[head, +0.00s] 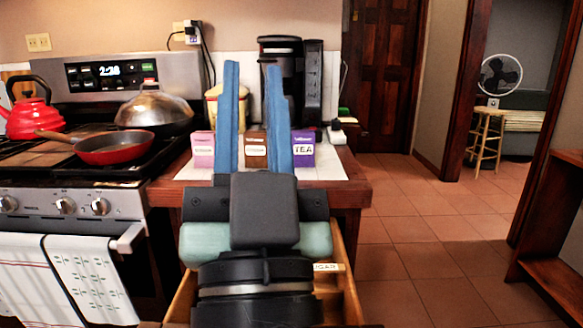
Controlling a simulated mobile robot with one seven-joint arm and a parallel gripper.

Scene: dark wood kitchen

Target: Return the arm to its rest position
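My gripper (252,85) is in the middle of the head view, pointing forward with its two blue fingers upright in the picture. The fingers are wide apart and nothing shows between them except the things behind. My dark wrist covers much of the lower middle of the view. The gripper appears above an open wooden drawer (351,300) below the counter, and my arm hides most of the drawer's inside.
A small counter (345,172) holds a pink box (202,150), a brown box (255,155), a purple TEA box (303,149) and a black coffee maker (312,85). Left is a stove with a red pan (115,148) and red kettle (33,118). Tiled floor (420,240) at right is clear.

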